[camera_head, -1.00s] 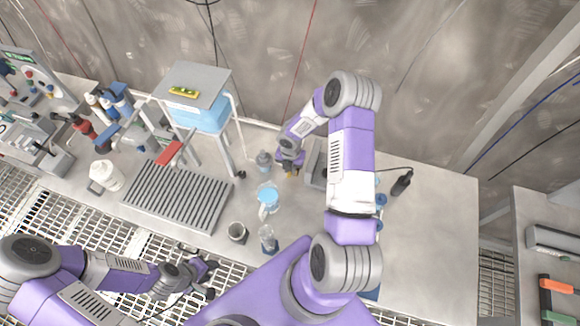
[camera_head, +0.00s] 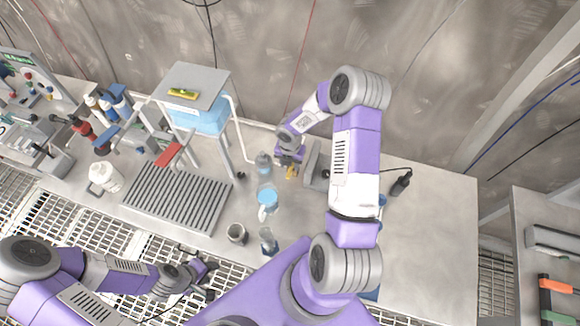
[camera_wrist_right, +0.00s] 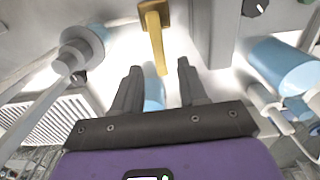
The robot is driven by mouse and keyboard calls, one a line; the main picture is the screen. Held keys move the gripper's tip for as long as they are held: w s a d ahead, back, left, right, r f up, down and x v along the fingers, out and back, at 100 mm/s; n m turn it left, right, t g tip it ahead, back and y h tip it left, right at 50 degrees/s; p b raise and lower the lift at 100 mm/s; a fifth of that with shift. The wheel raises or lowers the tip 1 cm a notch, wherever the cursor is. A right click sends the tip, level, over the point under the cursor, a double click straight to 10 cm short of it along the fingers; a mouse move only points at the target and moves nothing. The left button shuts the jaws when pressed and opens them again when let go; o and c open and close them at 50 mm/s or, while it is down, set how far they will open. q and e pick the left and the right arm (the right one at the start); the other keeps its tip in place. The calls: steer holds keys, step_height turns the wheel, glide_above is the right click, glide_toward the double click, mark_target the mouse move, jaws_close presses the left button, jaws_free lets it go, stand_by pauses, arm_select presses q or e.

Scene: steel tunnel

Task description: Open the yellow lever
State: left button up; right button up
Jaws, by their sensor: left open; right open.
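The yellow lever (camera_head: 290,172) shows as a small yellow piece at the side of a grey unit at the back of the table. In the right wrist view the lever (camera_wrist_right: 155,42) hangs from a square yellow mount, with its free end in line with the gap between my fingertips. My right gripper (camera_wrist_right: 157,70) is open and empty; I cannot tell how far its fingers are from the lever. In the head view the right gripper (camera_head: 287,160) is just left of the lever, mostly hidden by its wrist. My left gripper (camera_head: 205,278) is open, low at the left front.
A grey bottle (camera_head: 263,164), a blue-topped jug (camera_head: 267,200), a dark cup (camera_head: 237,233) and a clear bottle (camera_head: 269,242) stand near the right arm. A ribbed grey rack (camera_head: 178,198) lies left.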

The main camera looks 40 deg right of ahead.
mark_target(290, 171)
steer(key=shift+r, duration=2)
